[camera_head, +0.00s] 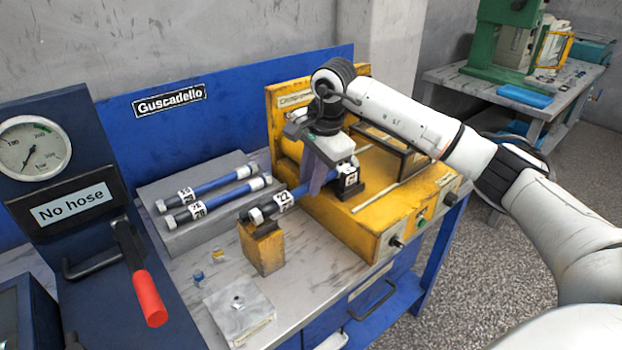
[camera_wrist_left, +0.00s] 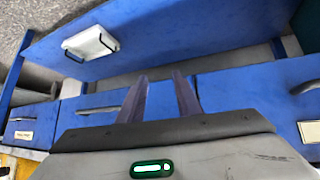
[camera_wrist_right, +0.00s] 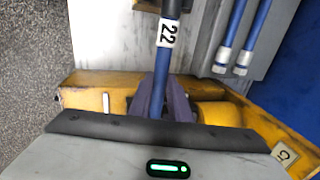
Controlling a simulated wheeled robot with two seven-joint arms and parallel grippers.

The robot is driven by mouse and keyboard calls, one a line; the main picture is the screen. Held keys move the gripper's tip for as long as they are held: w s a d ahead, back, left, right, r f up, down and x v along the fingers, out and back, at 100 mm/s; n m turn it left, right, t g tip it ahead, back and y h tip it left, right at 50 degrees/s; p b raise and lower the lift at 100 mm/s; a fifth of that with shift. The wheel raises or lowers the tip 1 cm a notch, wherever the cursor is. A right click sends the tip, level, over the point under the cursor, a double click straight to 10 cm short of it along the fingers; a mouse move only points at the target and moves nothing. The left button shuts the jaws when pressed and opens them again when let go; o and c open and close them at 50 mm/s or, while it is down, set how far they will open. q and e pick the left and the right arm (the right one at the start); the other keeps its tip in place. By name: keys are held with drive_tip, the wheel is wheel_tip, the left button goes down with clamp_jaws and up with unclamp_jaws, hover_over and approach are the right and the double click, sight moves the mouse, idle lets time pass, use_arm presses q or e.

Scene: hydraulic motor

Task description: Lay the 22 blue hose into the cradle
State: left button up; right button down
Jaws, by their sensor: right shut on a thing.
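The 22 blue hose (camera_head: 300,191) has a white 22 label and a metal end nut. It lies across the bench with its near end over a small yellow block (camera_head: 264,250); I cannot tell whether it touches the block. Its far end is by a black fitting on the yellow machine, partly hidden by my gripper. My right gripper (camera_head: 318,178) is shut on the hose beyond the label; the hose also shows between its fingers in the right wrist view (camera_wrist_right: 163,68). My left gripper (camera_wrist_left: 161,95) is open and empty, facing blue drawers. I cannot tell for sure which part is the cradle.
A grey block (camera_head: 222,226) holds two other blue hoses (camera_head: 214,185) left of the 22 hose. The yellow machine (camera_head: 345,222) stands behind and right. A metal plate (camera_head: 238,310) lies at the front. A gauge panel with a red lever (camera_head: 148,295) stands left.

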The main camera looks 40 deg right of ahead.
idle(0.5)
drive_tip(key=c, duration=1.6)
unclamp_jaws()
drive_tip(key=shift+f, duration=0.15)
drive_tip(key=shift+o, duration=0.2)
drive_tip(key=v, duration=1)
drive_tip(key=shift+r+b, duration=0.25)
drive_tip(key=shift+b, duration=0.2)
drive_tip(key=shift+s, duration=0.1)
